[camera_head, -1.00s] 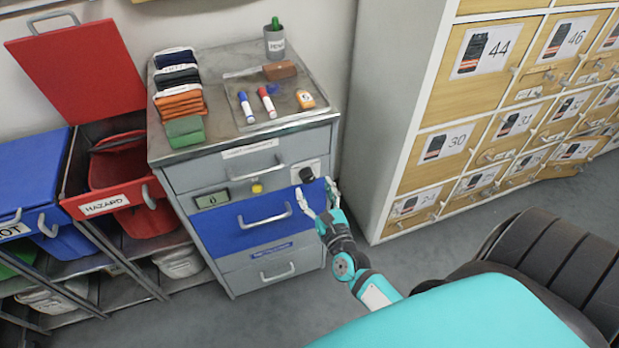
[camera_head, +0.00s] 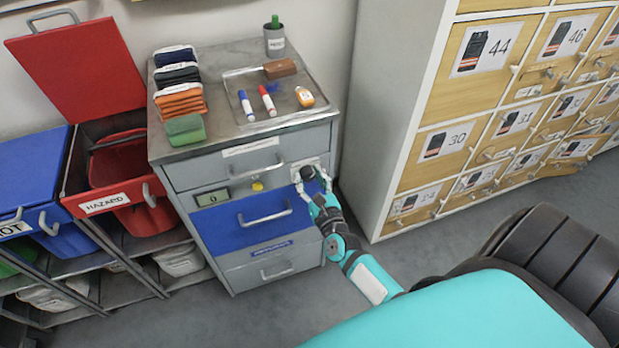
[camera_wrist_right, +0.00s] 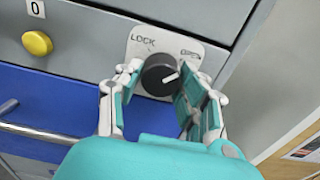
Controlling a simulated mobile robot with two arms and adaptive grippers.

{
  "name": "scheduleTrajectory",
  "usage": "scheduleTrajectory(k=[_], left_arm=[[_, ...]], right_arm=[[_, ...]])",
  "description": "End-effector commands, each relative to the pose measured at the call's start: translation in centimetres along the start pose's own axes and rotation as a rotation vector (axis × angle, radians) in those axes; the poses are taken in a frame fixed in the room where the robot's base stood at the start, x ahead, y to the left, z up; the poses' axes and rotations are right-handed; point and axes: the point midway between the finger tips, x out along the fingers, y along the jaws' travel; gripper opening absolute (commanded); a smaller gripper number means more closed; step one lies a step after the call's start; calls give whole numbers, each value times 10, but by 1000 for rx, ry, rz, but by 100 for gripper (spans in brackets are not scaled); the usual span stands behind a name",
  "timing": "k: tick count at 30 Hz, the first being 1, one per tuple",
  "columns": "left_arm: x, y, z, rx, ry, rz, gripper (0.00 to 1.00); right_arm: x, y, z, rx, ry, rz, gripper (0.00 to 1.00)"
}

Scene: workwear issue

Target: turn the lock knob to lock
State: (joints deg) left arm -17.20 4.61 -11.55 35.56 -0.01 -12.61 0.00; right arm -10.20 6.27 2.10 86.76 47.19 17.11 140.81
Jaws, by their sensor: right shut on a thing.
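The black lock knob (camera_wrist_right: 158,76) sits on a pale plate (camera_wrist_right: 145,42) at the upper right of the grey cabinet's front. The plate reads LOCK at its left and what looks like OPEN at its right. The knob's white pointer line points to the upper right, toward the right label. My right gripper (camera_head: 313,179) is at the knob, with one finger on each side of it, and is shut on it. In the wrist view the fingers (camera_wrist_right: 157,84) flank the knob left and right and hide part of its rim. My left gripper is not in view.
The cabinet (camera_head: 228,173) has a blue drawer (camera_head: 238,238) with a metal handle, a small display showing 0 (camera_head: 213,197) and a yellow button (camera_head: 257,186). Numbered wooden lockers (camera_head: 445,140) stand close on the right. Red and blue bins (camera_head: 120,200) stand on the left.

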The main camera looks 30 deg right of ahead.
Motion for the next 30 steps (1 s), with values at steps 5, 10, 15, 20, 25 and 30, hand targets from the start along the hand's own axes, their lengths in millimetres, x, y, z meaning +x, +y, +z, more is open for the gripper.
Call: scheduleTrajectory(k=[5,10,15,20,25,30], left_arm=[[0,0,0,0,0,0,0],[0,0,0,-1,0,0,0],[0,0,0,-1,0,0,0],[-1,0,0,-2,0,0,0],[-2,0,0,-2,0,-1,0],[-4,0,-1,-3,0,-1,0]], right_arm=[[0,0,0,-2,0,0,6],[0,0,0,-27,0,0,6],[0,0,0,-100,0,0,6],[0,0,0,-218,0,0,6],[0,-1,0,-375,0,1,6],[0,-1,1,-537,0,1,6]])
